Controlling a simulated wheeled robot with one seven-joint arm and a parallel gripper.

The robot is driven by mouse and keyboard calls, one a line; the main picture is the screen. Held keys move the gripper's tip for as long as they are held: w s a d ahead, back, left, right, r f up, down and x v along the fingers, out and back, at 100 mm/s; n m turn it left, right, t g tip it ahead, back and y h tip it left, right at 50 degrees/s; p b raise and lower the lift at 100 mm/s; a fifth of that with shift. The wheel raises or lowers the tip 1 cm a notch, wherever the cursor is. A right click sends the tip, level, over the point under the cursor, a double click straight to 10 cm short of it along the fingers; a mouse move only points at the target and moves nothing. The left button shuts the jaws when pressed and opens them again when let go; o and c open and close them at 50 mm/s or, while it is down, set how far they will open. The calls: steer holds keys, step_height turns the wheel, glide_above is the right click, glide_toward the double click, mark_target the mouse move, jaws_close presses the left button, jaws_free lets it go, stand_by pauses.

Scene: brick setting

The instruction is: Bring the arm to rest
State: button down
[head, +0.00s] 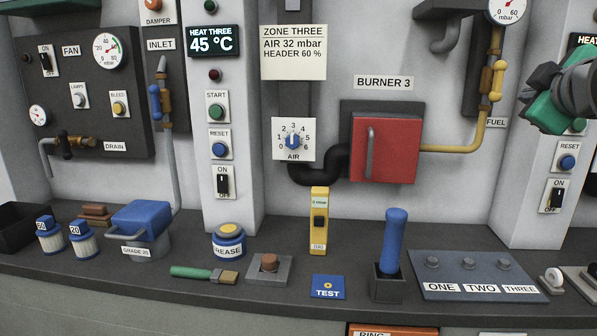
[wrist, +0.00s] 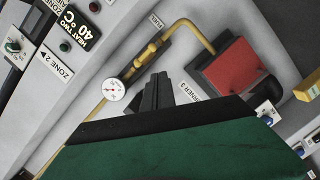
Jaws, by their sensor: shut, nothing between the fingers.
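My gripper shows in the wrist view (wrist: 157,88), its dark fingers together with nothing between them. They point toward the grey wall panel, and I see no contact with anything. In the head view, a green and dark grey part of my arm (head: 556,98) hangs in the air at the upper right edge. It is above the counter, in front of the right-hand pillar, and hides part of the controls there. The rest of the arm is out of the picture.
Burner 3's red door (head: 385,150) and the yellow fuel pipe (head: 465,146) are left of my arm. The dark counter (head: 180,270) holds a blue-handled tool (head: 394,240), a yellow tester (head: 319,215), a grease tin (head: 229,240) and a labelled weight plate (head: 470,272). Air above the counter's middle is free.

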steer(key=w+a+f+m+g+y+p, duration=0.3)
steer(key=a+f+m+g+y+p, duration=0.2)
steer(key=a+f+p, duration=0.8)
steer(key=s+a+f+m+g+p, duration=0.1)
steer(key=s+a+f+g, duration=0.1)
steer(key=s+a+f, duration=0.2)
steer(key=s+a+f+m+g+p, duration=0.1)
steer(key=s+a+f, duration=0.3)
steer(key=f, duration=0.6)
steer(key=s+a+f+g+p, duration=0.2)
steer(key=s+a+f+g, duration=0.1)
steer(key=s+f, duration=0.4)
steer(key=shift+s+a+f+m+g+y, duration=0.3)
steer(key=shift+a+f+m+g, duration=0.1)
steer(key=shift+g, duration=0.1)
